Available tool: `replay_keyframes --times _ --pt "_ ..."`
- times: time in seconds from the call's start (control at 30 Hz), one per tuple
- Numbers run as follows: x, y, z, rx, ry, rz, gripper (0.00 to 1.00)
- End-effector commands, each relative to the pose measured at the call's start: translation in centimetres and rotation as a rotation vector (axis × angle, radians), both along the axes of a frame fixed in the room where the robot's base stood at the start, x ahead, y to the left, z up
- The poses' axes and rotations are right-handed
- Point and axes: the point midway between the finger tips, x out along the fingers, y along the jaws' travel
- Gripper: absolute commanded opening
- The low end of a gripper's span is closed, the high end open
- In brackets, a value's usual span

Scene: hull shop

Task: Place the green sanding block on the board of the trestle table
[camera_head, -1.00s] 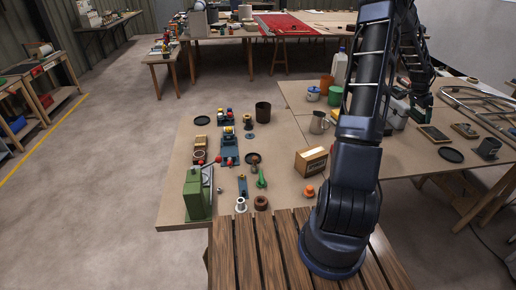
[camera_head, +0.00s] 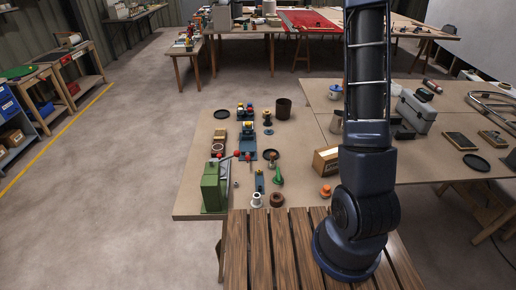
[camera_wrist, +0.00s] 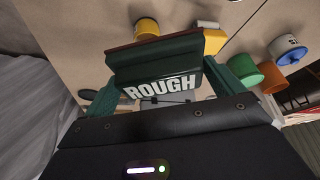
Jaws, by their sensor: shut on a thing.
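The green sanding block (camera_wrist: 155,62), marked ROUGH and with a red-brown face along its top in the picture, is between the two fingers of my gripper (camera_wrist: 168,78) in the wrist view. My gripper is shut on it and holds it tilted in that picture. In the head view, my upright arm hides both the gripper and the block. Wooden tabletops stand before me; the right one (camera_head: 420,168) has trestle legs under it. A far table with a red top (camera_head: 305,20) also stands on trestle legs. I cannot tell which one the task means.
The near tabletop (camera_head: 195,193) carries a green machine (camera_head: 212,188), a cardboard box (camera_head: 326,160), a dark cup (camera_head: 283,108) and small parts. A grey case (camera_head: 416,112) stands on the right table. The wrist view shows a green cup (camera_wrist: 243,68) and an orange cup (camera_wrist: 272,77).

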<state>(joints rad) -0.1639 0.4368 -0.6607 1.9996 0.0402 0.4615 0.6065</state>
Motion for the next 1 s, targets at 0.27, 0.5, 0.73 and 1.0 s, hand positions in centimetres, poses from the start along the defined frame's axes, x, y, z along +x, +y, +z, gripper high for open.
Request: replay_keyframes --times 0.27,0.5,0.73,1.0 --pt "0.9 9.1 0.0 0.002 0.000 0.163 0.68" --pt "0.6 16.5 -0.1 0.004 0.000 0.299 0.68" --pt "-0.6 23.3 -0.3 0.007 0.001 0.432 0.68" --pt "-2.7 30.2 -0.6 0.013 0.003 0.574 0.68"
